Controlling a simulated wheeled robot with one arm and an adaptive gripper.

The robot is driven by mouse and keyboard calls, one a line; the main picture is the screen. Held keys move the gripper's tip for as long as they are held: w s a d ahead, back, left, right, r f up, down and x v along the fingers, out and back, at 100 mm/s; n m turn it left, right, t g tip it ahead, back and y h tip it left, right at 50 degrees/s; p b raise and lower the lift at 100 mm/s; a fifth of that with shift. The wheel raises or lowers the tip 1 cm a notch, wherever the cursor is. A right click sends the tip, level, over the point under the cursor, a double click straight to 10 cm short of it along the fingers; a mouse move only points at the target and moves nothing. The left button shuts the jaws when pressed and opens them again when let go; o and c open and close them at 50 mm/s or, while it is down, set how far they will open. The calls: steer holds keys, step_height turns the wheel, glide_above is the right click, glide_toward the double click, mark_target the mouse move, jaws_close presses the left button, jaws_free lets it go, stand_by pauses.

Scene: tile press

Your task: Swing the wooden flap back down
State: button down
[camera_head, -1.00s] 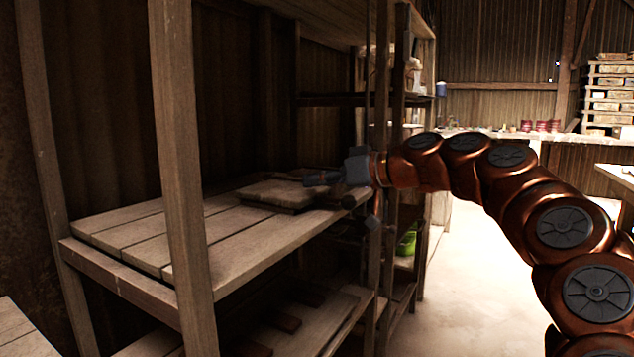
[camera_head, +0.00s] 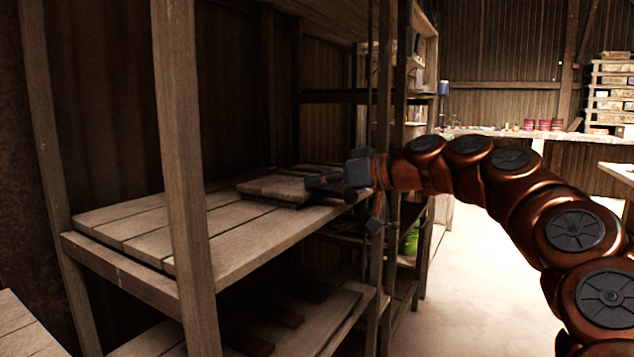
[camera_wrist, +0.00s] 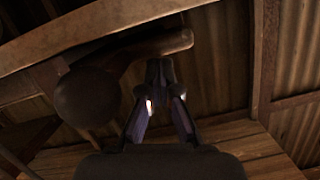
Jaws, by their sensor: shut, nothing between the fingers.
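A flat, pale wooden board (camera_head: 272,187), which looks like the wooden flap of the press, lies nearly level over the slatted shelf (camera_head: 150,230). My gripper (camera_head: 308,182) is at the board's right end, with its fingers pointing left. It is shut and empty. In the wrist view the shut fingertips (camera_wrist: 160,68) are just below a dark, rounded piece with a wooden arm (camera_wrist: 160,45). I cannot tell whether they touch it. The gripper hides the board's right end in the head view, so any hinge there cannot be seen.
A front shelf post (camera_head: 180,150) stands left of the board, and another post (camera_head: 384,120) is close by my wrist. A lower shelf (camera_head: 310,325) lies beneath. A green object (camera_head: 410,240) sits lower right. The floor (camera_head: 470,270) to the right is clear.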

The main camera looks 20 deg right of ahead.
steer(key=shift+f, duration=0.1)
step_height(320, 180, up, 5)
steer(key=p, duration=0.3)
steer(key=s+f+p+v, duration=0.1)
steer(key=p+v, duration=0.1)
steer(key=v, duration=0.8)
steer(key=s+a+r+g+h+p, duration=0.25)
steer(key=s+a+p, duration=0.25)
steer(key=a+p, duration=0.4)
steer(key=s+a+r+g+h+p, duration=0.1)
steer(key=s+a+g+p, duration=0.35)
steer(key=a+p, duration=0.5)
steer(key=s+d+f+m+g+h+p, duration=0.1)
steer(key=s+d+m+g+h+p, duration=0.2)
steer(key=s+p, duration=0.7)
steer(key=s+d+f+m+g+h+p, duration=0.2)
steer(key=s+d+h+p, duration=0.1)
steer(key=s+p, duration=0.7)
steer(key=s+h, duration=0.1)
steer(key=s, duration=0.2)
steer(key=shift+d+f+m+g, duration=0.3)
steer(key=shift+d+m+g, duration=0.1)
